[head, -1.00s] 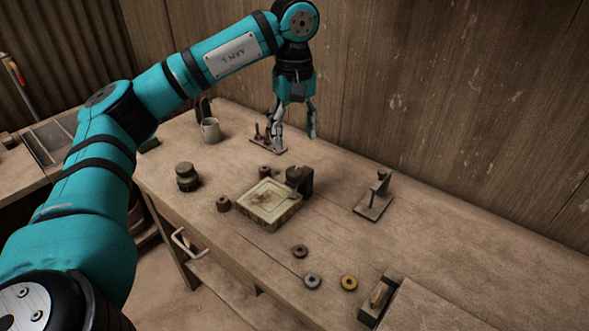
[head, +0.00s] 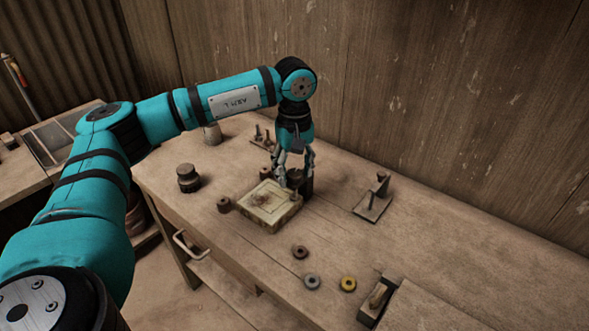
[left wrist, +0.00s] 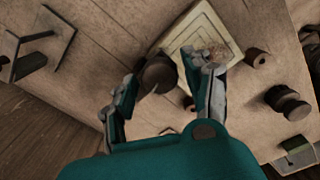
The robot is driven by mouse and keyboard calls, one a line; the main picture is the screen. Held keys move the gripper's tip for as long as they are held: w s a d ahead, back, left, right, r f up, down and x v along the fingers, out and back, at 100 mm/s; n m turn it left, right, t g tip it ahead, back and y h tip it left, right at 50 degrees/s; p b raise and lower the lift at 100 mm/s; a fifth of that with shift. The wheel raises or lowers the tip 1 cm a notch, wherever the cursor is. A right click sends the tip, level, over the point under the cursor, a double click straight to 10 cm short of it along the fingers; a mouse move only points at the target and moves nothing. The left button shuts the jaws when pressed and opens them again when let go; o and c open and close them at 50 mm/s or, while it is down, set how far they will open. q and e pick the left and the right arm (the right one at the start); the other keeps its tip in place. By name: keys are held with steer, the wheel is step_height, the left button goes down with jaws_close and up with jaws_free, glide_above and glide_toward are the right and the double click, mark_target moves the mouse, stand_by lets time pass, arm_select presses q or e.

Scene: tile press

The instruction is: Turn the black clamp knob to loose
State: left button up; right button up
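The black clamp knob (head: 295,178) is at the back right corner of the pale square tile frame (head: 262,213) on the bench, and is partly covered by my fingers. In the left wrist view the knob (left wrist: 158,75) is dark and round and lies between my two spread fingers. My left gripper (head: 294,170) points down just over the clamp and is open. Its fingers stand either side of the knob; I cannot tell whether they touch it. My right gripper is not in view.
A dark jar (head: 188,178) and a small brown cylinder (head: 224,204) stand left of the frame. A stand with a post (head: 373,205) is at the right. A wooden wall (head: 430,100) closes the back.

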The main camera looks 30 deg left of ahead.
arm_select(q)
steer(key=c, duration=0.8)
steer(key=shift+c, duration=0.2)
